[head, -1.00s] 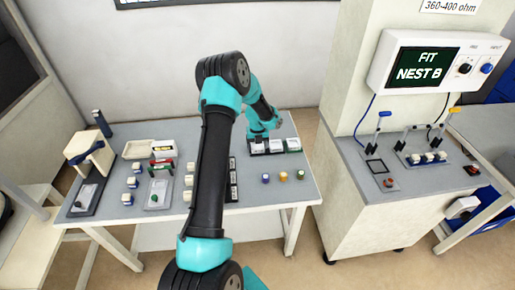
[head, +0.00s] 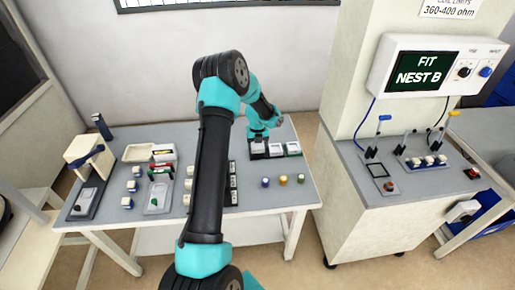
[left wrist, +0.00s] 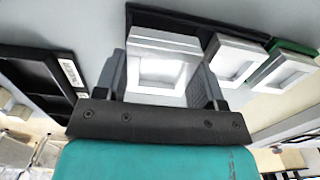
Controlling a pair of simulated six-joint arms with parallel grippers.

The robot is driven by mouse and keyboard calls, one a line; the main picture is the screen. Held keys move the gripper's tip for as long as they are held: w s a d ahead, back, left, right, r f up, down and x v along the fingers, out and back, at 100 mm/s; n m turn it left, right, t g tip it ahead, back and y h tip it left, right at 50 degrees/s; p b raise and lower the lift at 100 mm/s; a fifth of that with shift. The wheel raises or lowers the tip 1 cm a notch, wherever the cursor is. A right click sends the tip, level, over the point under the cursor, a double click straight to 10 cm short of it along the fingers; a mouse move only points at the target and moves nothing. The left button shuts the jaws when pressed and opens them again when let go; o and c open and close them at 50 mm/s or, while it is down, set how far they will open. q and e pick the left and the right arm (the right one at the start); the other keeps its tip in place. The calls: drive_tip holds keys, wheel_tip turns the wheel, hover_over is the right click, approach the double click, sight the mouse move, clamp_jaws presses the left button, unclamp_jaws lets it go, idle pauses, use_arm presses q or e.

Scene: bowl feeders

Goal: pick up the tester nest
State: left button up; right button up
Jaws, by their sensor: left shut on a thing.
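My left gripper (head: 259,141) reaches down at the back right of the grey table. In the left wrist view, its two dark fingers (left wrist: 160,88) are shut on a tester nest (left wrist: 165,42), a silver-white block with a square recess. The nest is at the left end of a dark holder. Two more nests stand to its right, a white one (left wrist: 236,58) and one on a green base (left wrist: 284,72). In the head view these are the middle nest (head: 276,149) and the green-based nest (head: 292,148). My right gripper is not in view.
Several small coloured parts (head: 283,180) stand in front of the nests. A black rack (head: 233,183) is left of them, partly behind my arm. A tester bench (head: 345,190) with a screen (head: 417,67) reading "FIT NEST B" stands at the right, past a floor gap.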

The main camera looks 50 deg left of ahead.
use_arm(q)
drive_tip(key=s+d, duration=0.3)
drive_tip(key=d, duration=0.1)
drive_tip(key=s+d+r, duration=0.1)
drive_tip(key=s+d, duration=0.3)
drive_tip(key=s+d+r, duration=0.1)
drive_tip(key=s+d, duration=0.2)
drive_tip(key=d, duration=0.1)
drive_tip(key=shift+s+r, duration=0.25)
drive_tip(key=shift+s, duration=0.05)
drive_tip(key=shift+w, duration=0.1)
idle(0.3)
